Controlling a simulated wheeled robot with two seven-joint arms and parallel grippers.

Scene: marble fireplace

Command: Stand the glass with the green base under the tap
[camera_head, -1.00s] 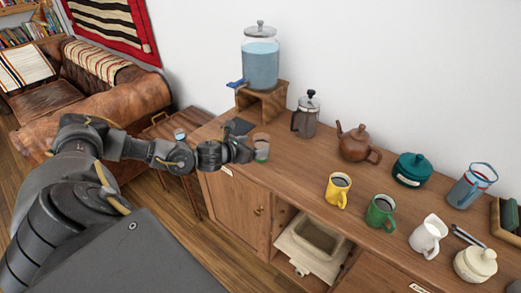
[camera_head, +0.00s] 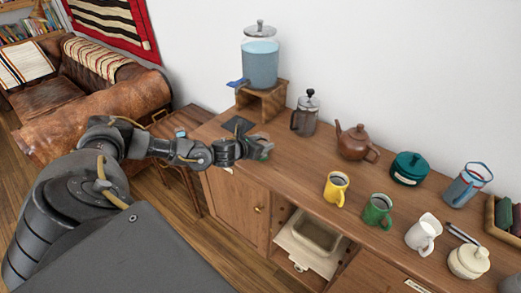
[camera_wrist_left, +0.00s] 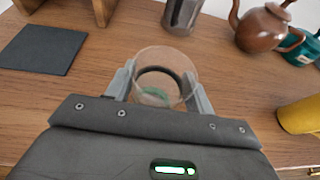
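The glass with the green base (camera_wrist_left: 165,62) stands upright on the sideboard, between the two fingers of my left gripper (camera_wrist_left: 160,88). The fingers are spread, one on each side of the glass and very near its wall; firm contact does not show. In the head view my left gripper (camera_head: 262,149) hides most of the glass, and some green (camera_head: 267,152) shows at the fingertips. The blue tap (camera_head: 237,84) juts from the water dispenser (camera_head: 260,66), which sits on a wooden stand (camera_head: 268,101). My right gripper is out of view.
A dark square mat (camera_head: 238,124) lies in front of the stand; it also shows in the wrist view (camera_wrist_left: 42,48). A French press (camera_head: 304,117) and brown teapot (camera_head: 354,143) stand behind and right. A yellow mug (camera_head: 337,188) and green mug (camera_head: 378,210) stand further right.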

